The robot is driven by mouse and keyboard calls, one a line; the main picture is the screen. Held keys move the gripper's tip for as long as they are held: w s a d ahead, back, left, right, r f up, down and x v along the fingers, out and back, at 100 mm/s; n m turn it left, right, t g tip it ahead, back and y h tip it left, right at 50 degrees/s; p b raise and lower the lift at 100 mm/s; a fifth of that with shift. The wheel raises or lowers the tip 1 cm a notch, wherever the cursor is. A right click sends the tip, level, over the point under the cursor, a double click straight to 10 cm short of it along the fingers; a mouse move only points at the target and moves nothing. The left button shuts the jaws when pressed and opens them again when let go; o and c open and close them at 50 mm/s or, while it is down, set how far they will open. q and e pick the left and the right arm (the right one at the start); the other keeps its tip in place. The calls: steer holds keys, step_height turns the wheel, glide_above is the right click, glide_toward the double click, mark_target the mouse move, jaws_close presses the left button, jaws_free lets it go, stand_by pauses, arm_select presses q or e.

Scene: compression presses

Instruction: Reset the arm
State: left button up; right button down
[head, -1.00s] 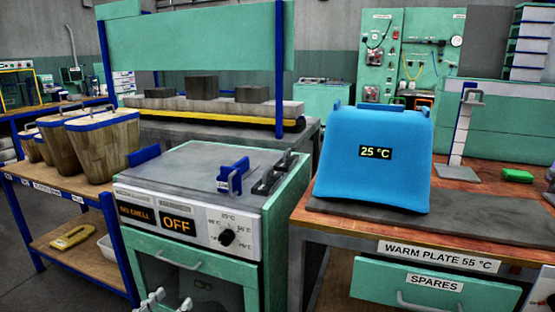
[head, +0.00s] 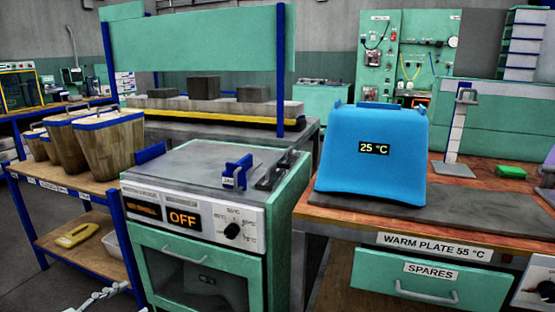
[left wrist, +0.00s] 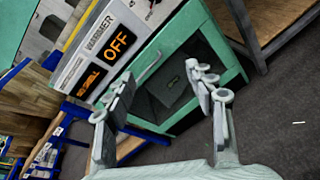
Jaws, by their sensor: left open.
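My left gripper (left wrist: 163,98) is open and empty in the left wrist view, its fingers wide apart in front of the warmer. In the head view only a pale part of it (head: 108,296) shows at the bottom left, by the warmer's lower left. The warmer (head: 215,260) is a green cabinet with its windowed door shut and its display (head: 184,217) reading OFF. A dark block with a small green readout (left wrist: 190,85) shows behind the window. My right gripper is not in view.
A blue shell (head: 345,160) reading 25 °C stands on the grey warm plate (head: 470,215) at the right. Wooden buckets (head: 110,150) stand on the cart (head: 75,195) at the left. Grey floor (left wrist: 275,125) is clear beside the warmer in the left wrist view.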

arm_select(q)
steer(key=s+a+f+m+g+y, duration=0.2)
steer(key=s+a+f+m+g, duration=0.15)
steer(key=s+f+m, duration=0.55)
steer(key=s+a+f+m+g+y, duration=0.2)
steer(key=s+f+m+g+y, duration=0.3)
steer(key=f, duration=0.8)
steer(key=s+a+f+m+g+y, duration=0.2)
steer(key=s+a+f+m+y, duration=0.2)
steer(key=s+a+f+m, duration=0.8)
steer(key=s+d+f+h, duration=0.1)
steer(key=d, duration=1)
steer(key=s+d+f+g+h, duration=0.1)
steer(key=d+f+h, duration=0.1)
steer(key=d, duration=1)
steer(key=shift+s+m, duration=0.25)
steer(key=shift+m, duration=0.05)
steer(key=shift+f, duration=0.1)
